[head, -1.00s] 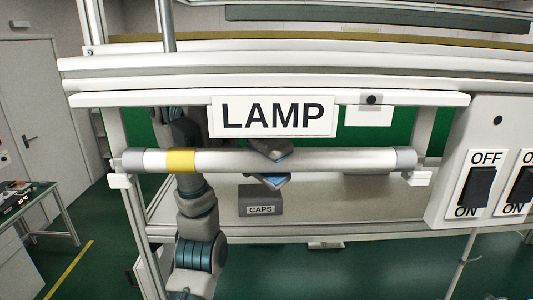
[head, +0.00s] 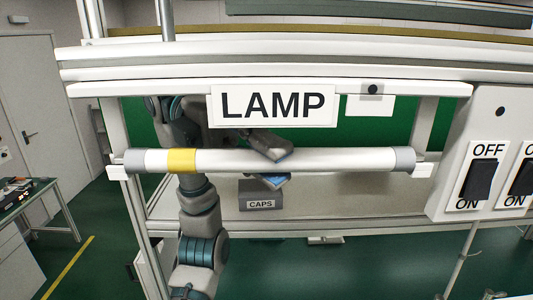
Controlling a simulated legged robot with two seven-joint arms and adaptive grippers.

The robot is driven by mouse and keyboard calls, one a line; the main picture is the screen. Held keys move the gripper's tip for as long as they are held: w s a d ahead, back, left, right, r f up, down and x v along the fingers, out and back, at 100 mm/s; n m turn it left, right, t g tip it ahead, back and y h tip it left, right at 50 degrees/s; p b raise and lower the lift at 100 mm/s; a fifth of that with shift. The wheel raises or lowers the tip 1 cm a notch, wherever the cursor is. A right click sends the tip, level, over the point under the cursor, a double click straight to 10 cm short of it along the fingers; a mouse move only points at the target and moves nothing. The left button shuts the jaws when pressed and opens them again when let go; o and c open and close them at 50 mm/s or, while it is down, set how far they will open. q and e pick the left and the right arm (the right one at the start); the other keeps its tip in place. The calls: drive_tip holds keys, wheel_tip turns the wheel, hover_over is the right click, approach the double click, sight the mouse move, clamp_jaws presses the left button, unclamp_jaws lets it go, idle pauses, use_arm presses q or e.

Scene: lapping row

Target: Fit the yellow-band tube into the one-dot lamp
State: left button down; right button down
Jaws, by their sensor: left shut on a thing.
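The yellow-band tube (head: 330,160) is long and white, with grey end caps and a yellow band near its left end. It lies level below the lamp's rail (head: 425,90). My left gripper (head: 272,163) is shut on the tube near its middle, one finger above and one below. My left arm passes behind the tube. The lamp has a card with one black dot (head: 373,90) and white end holders, left (head: 118,173) and right (head: 424,171). The tube's ends overlap the holders' height; I cannot tell whether they are seated. My right gripper is out of view.
The LAMP sign (head: 272,105) hangs close above the tube. A grey CAPS box (head: 262,196) stands on the shelf (head: 350,205) below. A switch panel (head: 447,185) with OFF/ON rockers is close at the right. A side table (head: 25,198) stands far left.

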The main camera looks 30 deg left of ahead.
use_arm(q)
drive_tip(key=shift+f, duration=0.1)
drive_tip(key=c, duration=0.8)
unclamp_jaws()
drive_tip(key=shift+c, duration=0.2)
drive_tip(key=shift+a, duration=0.1)
drive_tip(key=v, duration=1.2)
drive_tip(key=shift+w, duration=0.15)
